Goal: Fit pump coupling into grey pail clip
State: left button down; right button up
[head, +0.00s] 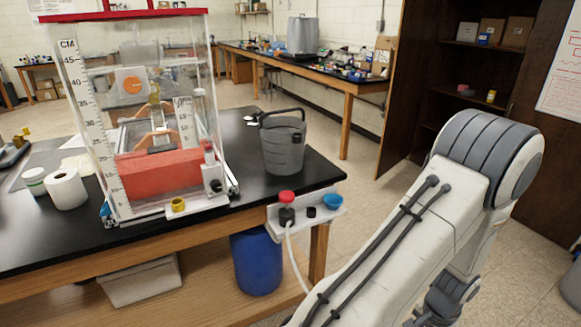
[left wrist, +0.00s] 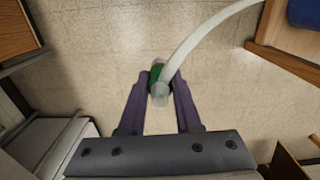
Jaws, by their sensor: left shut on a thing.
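In the left wrist view my left gripper (left wrist: 160,80) is shut on the pump coupling (left wrist: 155,74), a small piece with a green band and pale, translucent ends. A white hose (left wrist: 208,36) curves from it to the upper right. The coupling is held above the floor, clear of the furniture. In the head view the grey pail (head: 283,152) stands upright near the right corner of the black bench, its dark handle raised. A small dark fitting shows on its right side; I cannot tell whether it is the clip. Neither gripper shows in the head view.
A white bracket (head: 325,214) on the bench edge holds a red-capped black part (head: 287,211), a black ring and a blue cup (head: 333,201). A clear tank (head: 142,110) stands left of the pail. A blue drum (head: 257,262) is below. Bench (head: 262,198) around the pail is mostly clear.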

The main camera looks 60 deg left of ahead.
aim_at(282, 138)
jog(key=u, duration=1.2)
